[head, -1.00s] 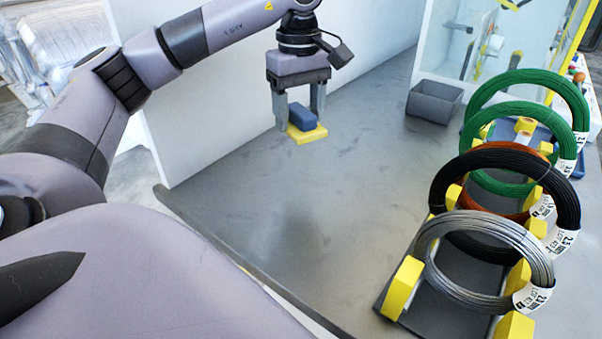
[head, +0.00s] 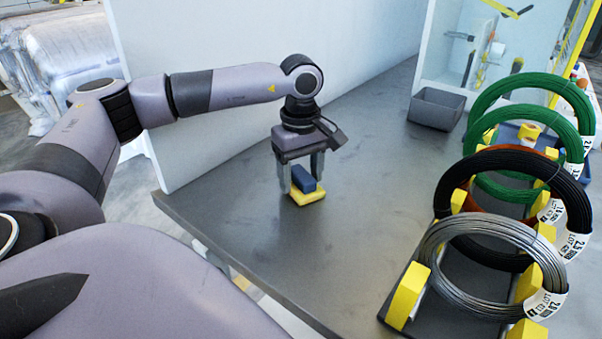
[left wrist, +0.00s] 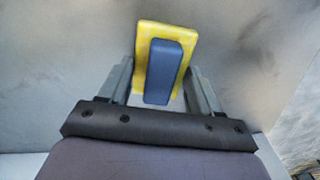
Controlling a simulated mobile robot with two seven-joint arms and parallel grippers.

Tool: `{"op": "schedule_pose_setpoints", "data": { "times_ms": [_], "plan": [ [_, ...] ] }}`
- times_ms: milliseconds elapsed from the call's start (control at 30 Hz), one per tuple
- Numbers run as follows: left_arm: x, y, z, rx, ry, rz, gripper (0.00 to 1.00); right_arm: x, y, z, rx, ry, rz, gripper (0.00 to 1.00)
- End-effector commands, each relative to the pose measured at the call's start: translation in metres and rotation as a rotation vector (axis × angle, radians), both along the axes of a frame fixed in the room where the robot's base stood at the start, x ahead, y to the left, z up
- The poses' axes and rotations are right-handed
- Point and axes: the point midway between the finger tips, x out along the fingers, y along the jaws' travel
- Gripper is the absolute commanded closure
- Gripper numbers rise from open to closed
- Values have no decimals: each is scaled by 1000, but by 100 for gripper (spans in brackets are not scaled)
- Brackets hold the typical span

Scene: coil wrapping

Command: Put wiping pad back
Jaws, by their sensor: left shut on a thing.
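The wiping pad has a yellow base (head: 308,198) and a blue block handle (head: 304,179) on top. My left gripper (head: 303,185) points down and is shut on the blue handle, with one finger on each side. The pad is at or just above the grey table, in the left part of it; I cannot tell whether it touches. In the left wrist view the blue handle (left wrist: 163,72) lies between the two fingers, over the yellow base (left wrist: 182,45). My right gripper is not in view.
A grey open bin (head: 436,108) stands at the back of the table (head: 360,170). Several wire coils, green, orange, black (head: 575,200) and silver (head: 490,240), stand on a yellow-blocked rack at the right. A white wall (head: 230,50) borders the left. The middle table is clear.

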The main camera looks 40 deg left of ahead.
Motion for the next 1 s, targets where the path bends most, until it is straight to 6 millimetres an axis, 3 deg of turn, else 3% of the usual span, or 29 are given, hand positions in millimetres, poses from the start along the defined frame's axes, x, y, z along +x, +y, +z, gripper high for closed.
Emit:
{"op": "schedule_pose_setpoints", "data": {
  "times_ms": [133, 167, 233, 633, 1000],
  "plan": [
    [0, 0, -2, 0, 0, 0, 61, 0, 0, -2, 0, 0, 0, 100],
    [0, 0, -2, 0, 0, 0, 34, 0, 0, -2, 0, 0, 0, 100],
    [0, 0, -2, 0, -1, 0, 11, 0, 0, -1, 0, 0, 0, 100],
    [1, 0, 6, -1, -3, 0, 11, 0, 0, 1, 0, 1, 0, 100],
    [1, -1, 80, -2, -5, -1, 11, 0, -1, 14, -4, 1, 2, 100]
  ]
}}
